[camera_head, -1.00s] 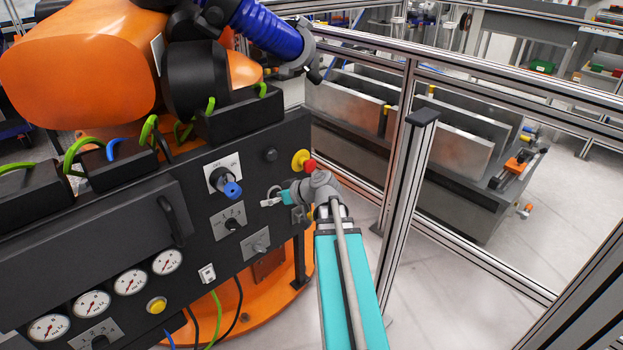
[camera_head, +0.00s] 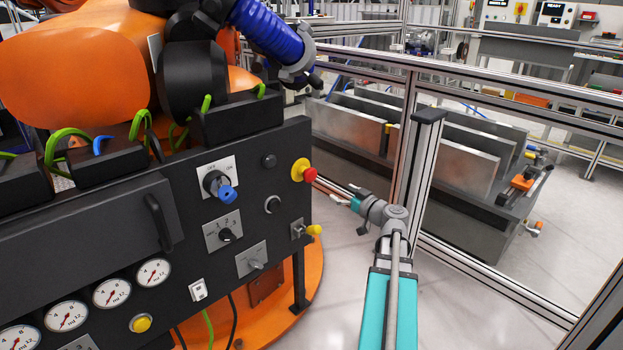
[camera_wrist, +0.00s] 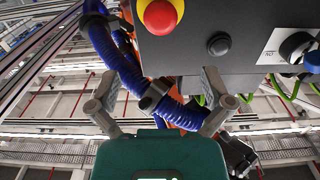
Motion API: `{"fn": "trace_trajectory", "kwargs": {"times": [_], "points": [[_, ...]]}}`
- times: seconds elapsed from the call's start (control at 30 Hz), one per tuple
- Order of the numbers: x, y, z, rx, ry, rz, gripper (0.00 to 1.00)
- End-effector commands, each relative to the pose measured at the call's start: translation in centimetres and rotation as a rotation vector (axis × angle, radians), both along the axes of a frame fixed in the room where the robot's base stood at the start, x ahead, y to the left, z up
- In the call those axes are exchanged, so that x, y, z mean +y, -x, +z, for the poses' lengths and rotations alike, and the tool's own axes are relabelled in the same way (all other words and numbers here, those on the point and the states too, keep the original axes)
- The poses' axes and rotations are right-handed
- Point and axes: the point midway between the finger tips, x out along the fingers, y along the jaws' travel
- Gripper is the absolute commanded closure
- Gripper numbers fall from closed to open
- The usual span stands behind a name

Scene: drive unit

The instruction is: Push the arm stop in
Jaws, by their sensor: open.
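The arm stop looks to be the red mushroom button on a yellow collar (camera_head: 305,172), at the upper right corner of the dark control panel (camera_head: 120,240). In the wrist view the red button (camera_wrist: 160,15) is at the top edge, partly cut off. My gripper (camera_head: 346,195) is to the right of the panel, a little below the button, apart from it and empty. In the wrist view my gripper (camera_wrist: 160,88) has its two fingers spread wide, with nothing between them. How far in the button sits cannot be told.
A yellow-tipped switch (camera_head: 308,230) and a blue-handled rotary switch (camera_head: 222,188) are on the panel near the button. An aluminium fence post (camera_head: 415,180) stands right of my gripper. An orange robot arm (camera_head: 85,65) rises behind the panel.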

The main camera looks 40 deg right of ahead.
Motion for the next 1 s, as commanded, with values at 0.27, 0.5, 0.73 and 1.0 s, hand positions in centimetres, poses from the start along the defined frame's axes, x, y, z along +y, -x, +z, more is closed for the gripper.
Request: {"fn": "trace_trajectory", "kwargs": {"times": [0.27,0.5,0.73,1.0], "points": [[0.0,-0.2,0.0,0.001,-0.001,0.001,0.00],[0.0,-1.5,0.0,0.002,-0.001,0.002,0.00],[0.2,-4.3,0.0,0.002,-0.001,0.003,0.00],[0.5,-8.5,0.0,0.002,-0.001,0.002,0.00]]}}
